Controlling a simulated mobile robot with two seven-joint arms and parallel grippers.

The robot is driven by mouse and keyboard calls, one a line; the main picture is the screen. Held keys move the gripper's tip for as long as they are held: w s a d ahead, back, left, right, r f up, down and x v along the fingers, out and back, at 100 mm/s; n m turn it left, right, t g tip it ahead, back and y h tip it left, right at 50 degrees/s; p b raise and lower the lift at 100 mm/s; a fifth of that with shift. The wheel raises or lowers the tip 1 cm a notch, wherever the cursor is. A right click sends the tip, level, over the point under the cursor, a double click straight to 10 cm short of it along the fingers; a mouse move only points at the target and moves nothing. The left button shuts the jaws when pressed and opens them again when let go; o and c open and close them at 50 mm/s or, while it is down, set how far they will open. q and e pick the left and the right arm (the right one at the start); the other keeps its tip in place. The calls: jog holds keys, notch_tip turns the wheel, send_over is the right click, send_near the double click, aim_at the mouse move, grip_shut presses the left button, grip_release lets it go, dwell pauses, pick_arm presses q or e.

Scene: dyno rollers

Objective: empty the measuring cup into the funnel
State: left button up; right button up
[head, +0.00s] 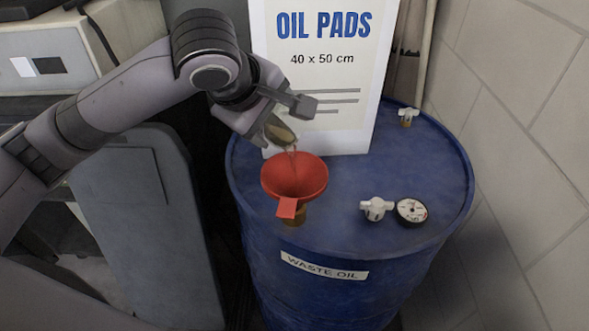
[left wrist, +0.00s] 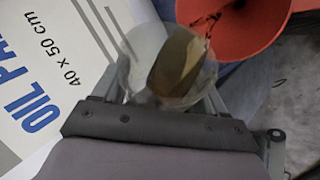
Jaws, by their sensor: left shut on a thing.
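The clear measuring cup (head: 279,131) is tilted over the red funnel (head: 294,177), and a thin stream of brownish liquid runs from its lip into the funnel. My left gripper (head: 268,118) is shut on the cup, just above and behind the funnel; its fingers partly hide the cup. In the left wrist view the cup (left wrist: 168,66) holds amber-brown liquid near its lip, with the funnel (left wrist: 236,22) close beyond it. The funnel stands upright at the left side of the blue drum's top. My right gripper is not in view.
The blue waste oil drum (head: 350,210) has a white valve cap (head: 376,208), a round black-and-white gauge (head: 411,211) and another white fitting (head: 408,116) on top. An oil pads box (head: 325,75) stands at the back, close to my gripper. A block wall (head: 530,120) is at the right.

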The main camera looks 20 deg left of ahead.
pick_arm(q)
jog(key=shift+s+d+r+t+y+p, duration=0.15)
jog(key=shift+r+t+y+p, duration=0.15)
jog(key=shift+t+y+p, duration=0.15)
dwell(0.6)
jog(key=shift+d+f+m+t+y, duration=0.15)
jog(key=shift+f+m+t+y, duration=0.1)
jog(key=shift+f+m+y, duration=0.15)
jog(key=shift+s+d+f+t+y+b, duration=0.2)
jog(key=shift+t+y+b, duration=0.1)
jog(key=shift+b, duration=0.15)
jog(key=shift+d+f+m+t+y+b, duration=0.1)
jog(key=shift+f+m+t+y+b, duration=0.25)
jog(key=shift+f+b, duration=0.15)
jog(key=shift+s+d, duration=0.1)
jog(key=shift+s+d+r+m+t+y, duration=0.2)
jog(key=shift+r+m+t+y, duration=0.2)
jog(key=shift+t+y, duration=0.2)
jog(key=shift+r, duration=0.25)
jog(key=shift+d+t+y+p, duration=0.2)
jog(key=shift+t+y+p, duration=0.15)
jog(key=shift+p, duration=0.55)
jog(key=shift+s+d+m+p, duration=0.15)
jog(key=shift+m+p, duration=0.1)
jog(key=shift+p, duration=0.15)
